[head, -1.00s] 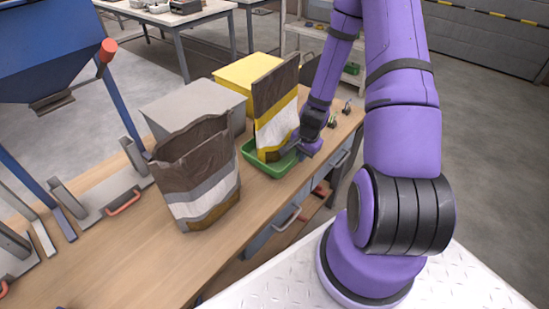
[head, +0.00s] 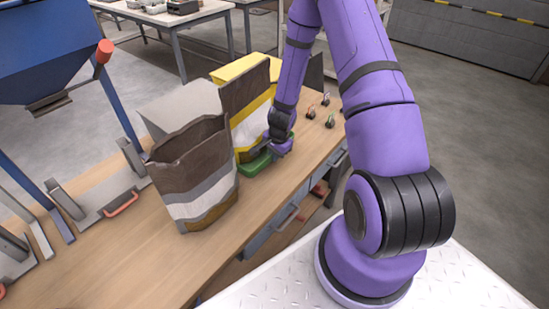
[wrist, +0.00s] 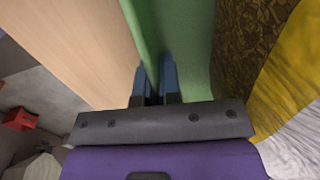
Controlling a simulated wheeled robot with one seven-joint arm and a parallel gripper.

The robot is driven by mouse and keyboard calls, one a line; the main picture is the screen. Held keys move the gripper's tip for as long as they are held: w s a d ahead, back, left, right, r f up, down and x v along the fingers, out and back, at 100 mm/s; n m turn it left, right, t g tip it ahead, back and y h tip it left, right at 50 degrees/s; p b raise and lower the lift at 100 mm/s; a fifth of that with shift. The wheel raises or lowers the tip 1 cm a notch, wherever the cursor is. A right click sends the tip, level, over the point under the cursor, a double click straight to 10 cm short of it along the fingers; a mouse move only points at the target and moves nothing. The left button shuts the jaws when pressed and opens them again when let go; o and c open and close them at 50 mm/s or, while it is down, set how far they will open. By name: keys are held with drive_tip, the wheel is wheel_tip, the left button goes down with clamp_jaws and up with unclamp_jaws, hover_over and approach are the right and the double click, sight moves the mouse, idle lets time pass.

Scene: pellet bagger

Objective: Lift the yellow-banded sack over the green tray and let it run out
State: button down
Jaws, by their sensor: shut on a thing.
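The yellow-banded sack (head: 247,95), brown above with yellow and white bands, stands upright at the green tray (head: 256,166) on the bench and appears to be inside it. My gripper (head: 272,152) is low at the tray's right side. In the wrist view, its fingers (wrist: 155,78) are shut on the wall of the green tray (wrist: 196,45), not on the sack. The sack's yellow band (wrist: 290,70) is to the right, apart from the fingers. A dark speckled brown surface lies between; I cannot tell whether it is sack or pellets. My arm hides part of the sack.
A grey-banded open sack (head: 195,175) stands close to the left of the tray. A grey box (head: 180,105) and a yellow box (head: 240,68) are behind. Several small clips (head: 325,100) lie on the bench to the right. The bench front (head: 225,235) is clear.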

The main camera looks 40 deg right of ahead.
drive_tip(key=shift+a+f, duration=0.1)
drive_tip(key=shift+f, duration=0.65)
drive_tip(key=shift+f, duration=0.1)
drive_tip(key=c, duration=1.3)
unclamp_jaws()
